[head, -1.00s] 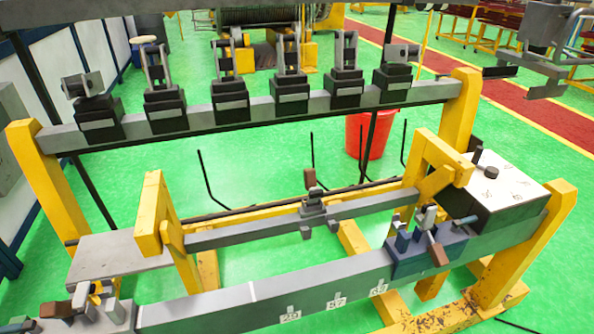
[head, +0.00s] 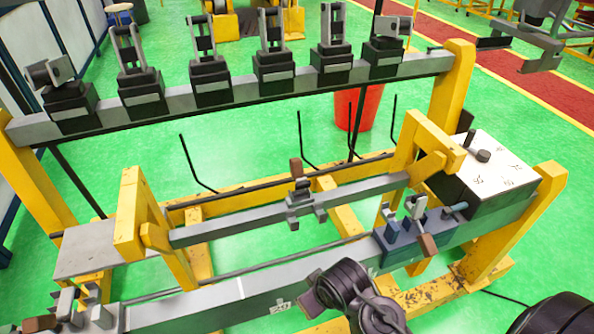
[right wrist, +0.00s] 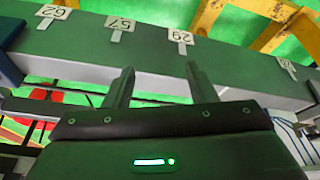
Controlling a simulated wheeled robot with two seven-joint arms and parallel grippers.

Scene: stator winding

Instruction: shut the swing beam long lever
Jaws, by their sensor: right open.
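The swing beam (head: 255,222) is a grey bar between two yellow swing arms, behind the front beam. A clamp (head: 304,198) with an upright, brown-tipped lever (head: 296,168) sits near its middle; I take this as the long lever. A blue clamp block (head: 405,240) on the front beam has another brown-ended lever (head: 428,245), pointing down toward me. My right gripper (head: 312,298) is in front of the swing beam, over the front beam, apart from both levers. In the right wrist view its fingers (right wrist: 160,88) are spread and empty. My left gripper is out of view.
The front beam (head: 200,305) carries number plates and a grey clamp (head: 85,310) at its left end. A rear beam (head: 225,95) holds several black clamp blocks. A white-topped box (head: 490,165) stands at right. A red bucket (head: 360,105) is behind.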

